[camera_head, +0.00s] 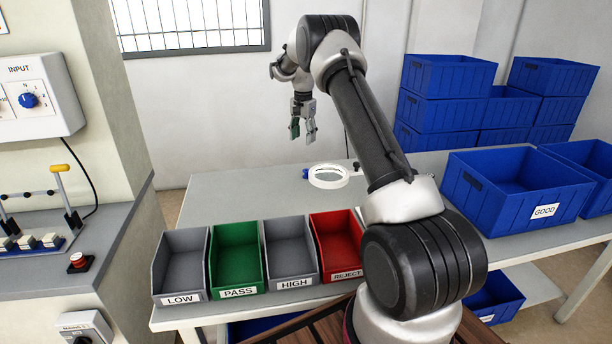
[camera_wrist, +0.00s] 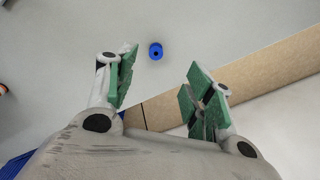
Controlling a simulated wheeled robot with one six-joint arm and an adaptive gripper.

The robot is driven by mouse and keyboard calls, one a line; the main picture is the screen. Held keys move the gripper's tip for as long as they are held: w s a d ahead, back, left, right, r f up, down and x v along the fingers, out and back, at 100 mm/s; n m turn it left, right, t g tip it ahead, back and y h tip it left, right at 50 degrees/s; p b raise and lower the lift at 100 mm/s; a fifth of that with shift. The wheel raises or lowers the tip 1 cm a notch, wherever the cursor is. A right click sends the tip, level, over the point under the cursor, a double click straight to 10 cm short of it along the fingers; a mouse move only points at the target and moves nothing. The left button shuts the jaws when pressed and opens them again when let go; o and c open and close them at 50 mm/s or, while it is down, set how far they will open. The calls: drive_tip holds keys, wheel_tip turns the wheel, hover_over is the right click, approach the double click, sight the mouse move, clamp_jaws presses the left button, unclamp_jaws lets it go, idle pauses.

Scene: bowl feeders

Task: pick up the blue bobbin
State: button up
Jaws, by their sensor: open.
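The blue bobbin (camera_wrist: 156,51) lies on the grey table top in the wrist view, a small blue round piece with a dark hole. My gripper (camera_wrist: 160,84) is open, its green-padded fingers spread wide with nothing between them. The bobbin shows ahead of the fingertips, apart from them, nearer the left finger. In the head view my gripper (camera_head: 303,134) hangs fingers down above the back of the table. A small blue thing (camera_head: 306,173) shows there beside the white magnifier ring; I cannot tell whether it is the bobbin.
The white magnifier (camera_head: 329,176) stands close by on the table (camera_head: 215,201). LOW (camera_head: 164,282), PASS (camera_head: 223,278), HIGH (camera_head: 275,270) and REJECT (camera_head: 325,262) bins line the front. The blue GOOD crate (camera_head: 490,206) stands right, with stacked blue crates behind.

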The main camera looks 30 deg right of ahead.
drive_tip(key=m, duration=0.2)
approach(306, 171)
drive_tip(key=f, duration=0.2)
drive_tip(key=w+f, duration=0.1)
drive_tip(key=f, duration=0.2)
drive_tip(key=shift+w, duration=0.15)
drive_tip(key=f, duration=0.5)
drive_tip(key=shift+s+d+f, duration=0.1)
drive_tip(key=shift+s+d, duration=0.05)
drive_tip(key=shift+s, duration=0.2)
drive_tip(key=c, duration=1)
